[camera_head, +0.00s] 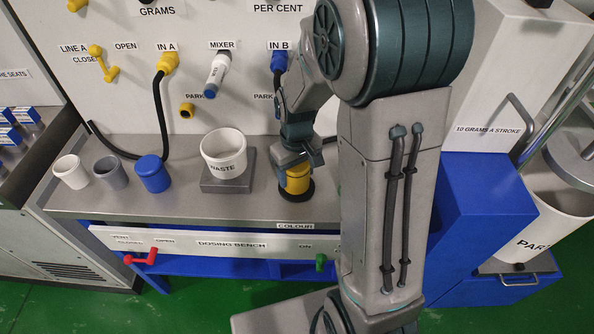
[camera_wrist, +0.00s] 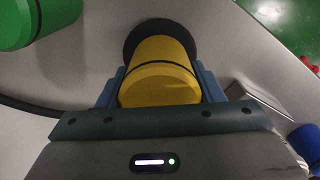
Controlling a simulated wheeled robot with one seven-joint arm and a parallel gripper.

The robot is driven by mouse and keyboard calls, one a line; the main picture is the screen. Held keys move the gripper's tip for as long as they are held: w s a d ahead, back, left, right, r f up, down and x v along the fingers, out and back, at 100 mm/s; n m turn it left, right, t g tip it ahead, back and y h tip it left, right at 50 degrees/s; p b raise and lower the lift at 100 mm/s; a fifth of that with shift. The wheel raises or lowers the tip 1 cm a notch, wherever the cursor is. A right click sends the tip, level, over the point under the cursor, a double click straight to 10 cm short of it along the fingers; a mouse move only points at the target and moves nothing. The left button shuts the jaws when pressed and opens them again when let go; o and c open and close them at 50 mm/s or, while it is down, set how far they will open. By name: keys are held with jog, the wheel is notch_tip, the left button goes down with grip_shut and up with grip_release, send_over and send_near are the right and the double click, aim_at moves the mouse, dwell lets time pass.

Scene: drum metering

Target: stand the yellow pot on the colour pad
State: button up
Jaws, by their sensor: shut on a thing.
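The yellow pot (camera_head: 296,180) is a short cylinder at the right part of the dosing bench, behind the COLOUR label. It stands upright at the dark round colour pad (camera_head: 284,193), within the pad's outline. Whether its base touches the pad I cannot tell. My gripper (camera_head: 293,165) comes down on the pot from above and is shut on it. In the wrist view the yellow pot (camera_wrist: 160,85) sits between the two blue-grey fingers, with the dark pad (camera_wrist: 138,33) showing beyond it. The pot's far side is hidden.
The white WASTE pot (camera_head: 223,152) stands on a grey plate just left of my gripper. White, grey and blue (camera_head: 153,173) pots stand farther left. A green pot (camera_wrist: 35,20) shows in the wrist view's upper left. Black hoses hang behind.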

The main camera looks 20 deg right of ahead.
jog(key=shift+f, duration=0.2)
jog(key=o, duration=1.1)
jog(key=shift+r, duration=0.1)
notch_tip(320, 180, up, 11)
jog(key=shift+p, duration=0.4)
jog(key=shift+s+r, duration=0.15)
jog(key=shift+r, duration=0.5)
jog(key=s+r+m+t, duration=0.2)
jog(key=s+m, duration=0.1)
jog(key=s, duration=1)
jog(key=shift+s+t, duration=0.2)
jog(key=shift+t, duration=0.2)
